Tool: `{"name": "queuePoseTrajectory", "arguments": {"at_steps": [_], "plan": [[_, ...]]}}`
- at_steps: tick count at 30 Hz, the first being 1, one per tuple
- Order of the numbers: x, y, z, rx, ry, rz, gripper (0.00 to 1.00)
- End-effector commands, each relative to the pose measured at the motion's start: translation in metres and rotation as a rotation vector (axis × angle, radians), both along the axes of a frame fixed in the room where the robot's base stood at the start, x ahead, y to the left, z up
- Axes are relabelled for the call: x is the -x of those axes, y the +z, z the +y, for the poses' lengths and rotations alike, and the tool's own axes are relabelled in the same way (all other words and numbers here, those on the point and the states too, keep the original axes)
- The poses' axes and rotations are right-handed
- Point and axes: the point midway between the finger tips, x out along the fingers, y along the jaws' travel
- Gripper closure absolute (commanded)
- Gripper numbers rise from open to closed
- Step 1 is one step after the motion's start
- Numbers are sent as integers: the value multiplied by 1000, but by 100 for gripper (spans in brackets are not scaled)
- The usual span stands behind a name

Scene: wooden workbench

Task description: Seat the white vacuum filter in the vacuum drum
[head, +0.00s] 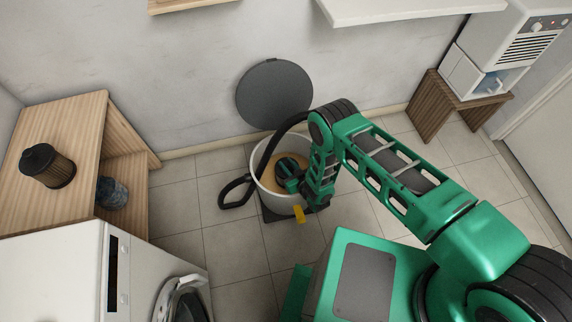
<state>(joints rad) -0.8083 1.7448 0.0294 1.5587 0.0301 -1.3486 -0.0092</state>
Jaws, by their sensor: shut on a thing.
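The vacuum drum (277,204) is a white tub standing open on the tiled floor. My gripper (286,172) reaches down into its mouth, and my wrist hides the fingertips. A pale tan round surface (277,181) shows inside the drum around and below my gripper. I take my gripper to be shut on the white vacuum filter, but the filter cannot be clearly told apart from that surface. I cannot tell how deep or level it sits. A dark brown ribbed filter (47,166) stands on the wooden shelf at left.
A round grey lid (275,94) stands up behind the drum. A black hose (236,193) curls at its left, and a yellow latch (300,214) is at its front. A white washer (60,270) stands front left. Floor (180,205) is free left of the drum.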

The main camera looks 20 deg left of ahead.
Motion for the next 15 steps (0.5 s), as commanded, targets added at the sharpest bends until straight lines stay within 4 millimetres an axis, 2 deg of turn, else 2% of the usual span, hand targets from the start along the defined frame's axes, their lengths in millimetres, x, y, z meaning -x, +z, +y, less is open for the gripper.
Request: {"name": "queuePoseTrajectory", "arguments": {"at_steps": [1,2,4,15], "plan": [[0,-1,0,-1,0,-1,100],[0,0,0,-1,0,-1,73],[0,0,0,-1,0,-1,57],[2,0,-2,1,0,1,56]]}}
